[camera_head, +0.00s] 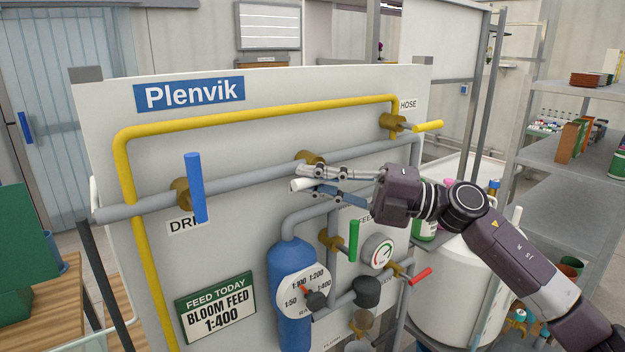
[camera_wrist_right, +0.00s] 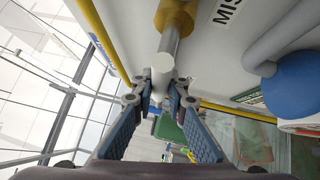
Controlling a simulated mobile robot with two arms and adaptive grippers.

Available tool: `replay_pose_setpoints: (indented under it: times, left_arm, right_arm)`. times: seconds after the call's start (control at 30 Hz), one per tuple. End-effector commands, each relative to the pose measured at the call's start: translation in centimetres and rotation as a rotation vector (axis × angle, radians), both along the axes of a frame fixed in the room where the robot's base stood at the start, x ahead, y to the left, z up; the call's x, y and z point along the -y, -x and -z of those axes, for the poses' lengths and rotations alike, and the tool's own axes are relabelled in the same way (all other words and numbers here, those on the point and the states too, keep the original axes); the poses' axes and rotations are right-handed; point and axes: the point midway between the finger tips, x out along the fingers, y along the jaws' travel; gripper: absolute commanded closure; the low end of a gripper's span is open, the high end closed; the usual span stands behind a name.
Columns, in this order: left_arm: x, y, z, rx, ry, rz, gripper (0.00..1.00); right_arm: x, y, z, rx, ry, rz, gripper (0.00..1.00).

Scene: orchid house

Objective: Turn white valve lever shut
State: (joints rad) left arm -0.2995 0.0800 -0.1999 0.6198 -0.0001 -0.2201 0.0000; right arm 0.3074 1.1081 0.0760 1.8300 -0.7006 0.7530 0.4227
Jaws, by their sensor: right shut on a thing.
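The white valve lever (camera_head: 301,184) is mostly hidden by my gripper in the head view, with its pale end showing at the left of the fingers. It belongs to a brass valve (camera_head: 313,158) on the upper grey pipe. My right gripper (camera_head: 308,180) is shut on the lever. In the right wrist view the lever's round white end (camera_wrist_right: 159,68) shows between the fingers (camera_wrist_right: 160,88), and the brass valve body (camera_wrist_right: 176,17) is behind it. Its exact angle to the pipe is hard to tell. My left gripper is not in view.
Other levers are on the panel: blue (camera_head: 195,188), yellow (camera_head: 428,126), green (camera_head: 354,240) and red (camera_head: 421,275). A blue tank (camera_head: 291,262) with a dial and a pressure gauge (camera_head: 378,251) sit below my gripper. A white barrel (camera_head: 455,290) stands at the right.

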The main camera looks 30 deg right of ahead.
Motion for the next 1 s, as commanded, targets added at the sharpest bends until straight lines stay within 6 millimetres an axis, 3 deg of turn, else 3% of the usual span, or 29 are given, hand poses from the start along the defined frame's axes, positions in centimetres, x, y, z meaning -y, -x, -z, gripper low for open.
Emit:
replay_pose_setpoints:
  times: [0.57,1.0]
  left_arm:
    - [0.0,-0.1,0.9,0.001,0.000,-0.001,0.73]
    - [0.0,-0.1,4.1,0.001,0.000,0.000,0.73]
  right_arm:
    - [0.0,0.0,0.0,-0.011,-0.068,-0.001,1.00]
    - [0.4,0.0,-1.5,-0.060,-0.423,-0.002,1.00]
